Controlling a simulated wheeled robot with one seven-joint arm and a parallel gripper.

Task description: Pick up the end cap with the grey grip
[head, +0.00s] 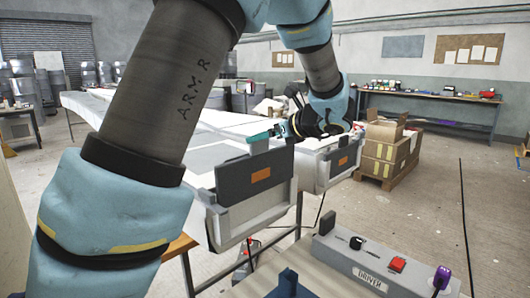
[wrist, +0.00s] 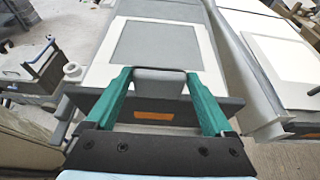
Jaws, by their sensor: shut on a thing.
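The end cap (head: 232,182) is a dark grey upright plate with an orange label. In the head view it is at the near end of the left long white mould, and it also shows below my fingers in the wrist view (wrist: 190,108). Its light grey grip (wrist: 160,88) is a block between my two green fingers. My gripper (wrist: 158,84) is shut on this grip, one finger on each side. In the head view my gripper (head: 265,134) is just above the cap's top edge, and the grip itself is hard to make out.
A second mould, with a similar cap (head: 340,160) and orange label, stands close on the right. Cardboard boxes (head: 384,160) on a pallet are beyond it. Floor on the right is clear.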

